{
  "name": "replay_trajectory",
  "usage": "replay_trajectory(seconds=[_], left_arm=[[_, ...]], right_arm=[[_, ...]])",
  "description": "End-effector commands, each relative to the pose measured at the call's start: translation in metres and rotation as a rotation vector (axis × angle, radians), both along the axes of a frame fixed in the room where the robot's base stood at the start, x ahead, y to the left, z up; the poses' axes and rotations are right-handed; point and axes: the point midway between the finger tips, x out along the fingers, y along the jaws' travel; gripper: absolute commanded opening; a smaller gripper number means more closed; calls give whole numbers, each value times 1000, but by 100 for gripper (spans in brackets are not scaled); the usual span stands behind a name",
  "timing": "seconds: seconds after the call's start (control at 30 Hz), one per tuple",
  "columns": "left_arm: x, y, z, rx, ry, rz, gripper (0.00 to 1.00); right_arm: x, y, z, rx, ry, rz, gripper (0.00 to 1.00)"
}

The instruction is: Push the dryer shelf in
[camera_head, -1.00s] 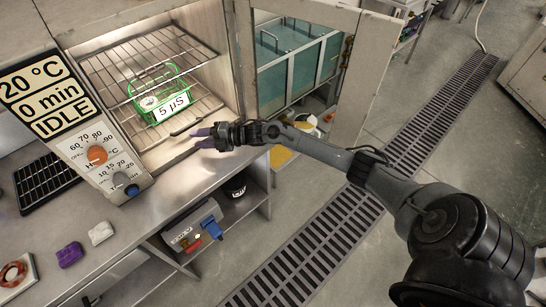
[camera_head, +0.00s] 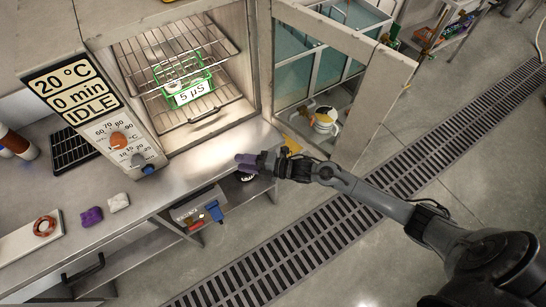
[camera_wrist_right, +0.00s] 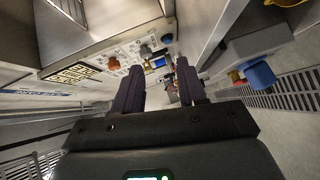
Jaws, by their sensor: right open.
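The dryer (camera_head: 130,112) stands on the bench with its front open. Inside are wire racks; the lower one, the dryer shelf (camera_head: 228,98), has a dark handle (camera_head: 205,116) at its front. The handle appears to sit just within the opening. A green basket (camera_head: 180,72) labelled "5 µS" stands inside the dryer, partly behind the upper rack's wires. My right gripper (camera_head: 245,162) is open and empty, in front of and below the dryer mouth, apart from the handle. Its parted fingers also show in the right wrist view (camera_wrist_right: 160,72). My left gripper is not in view.
The glazed dryer door (camera_head: 385,100) stands open on the right, beside my right arm. The display reads 20 °C, 0 min, IDLE. A black grid tray (camera_head: 72,148), a purple block (camera_head: 92,216) and a white block (camera_head: 118,202) lie on the bench (camera_head: 190,172).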

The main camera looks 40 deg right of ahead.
Motion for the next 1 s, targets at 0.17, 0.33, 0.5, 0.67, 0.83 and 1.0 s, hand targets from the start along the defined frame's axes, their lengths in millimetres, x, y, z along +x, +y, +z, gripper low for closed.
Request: replay_trajectory(seconds=[0.17, 0.33, 0.5, 0.67, 0.83, 1.0], left_arm=[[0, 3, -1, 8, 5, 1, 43], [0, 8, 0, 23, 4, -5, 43], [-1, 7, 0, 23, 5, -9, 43], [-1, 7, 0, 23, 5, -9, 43], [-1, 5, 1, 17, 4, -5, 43], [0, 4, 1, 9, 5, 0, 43]], right_arm=[[-25, -18, 2, 1, 4, 5, 41], [-39, -31, 5, 3, 3, 5, 41], [-47, -38, 7, 3, 3, 4, 41], [-50, -40, 7, 3, 2, 4, 41], [-50, -41, 8, 3, 2, 4, 41], [-50, -41, 8, 3, 2, 4, 41]])
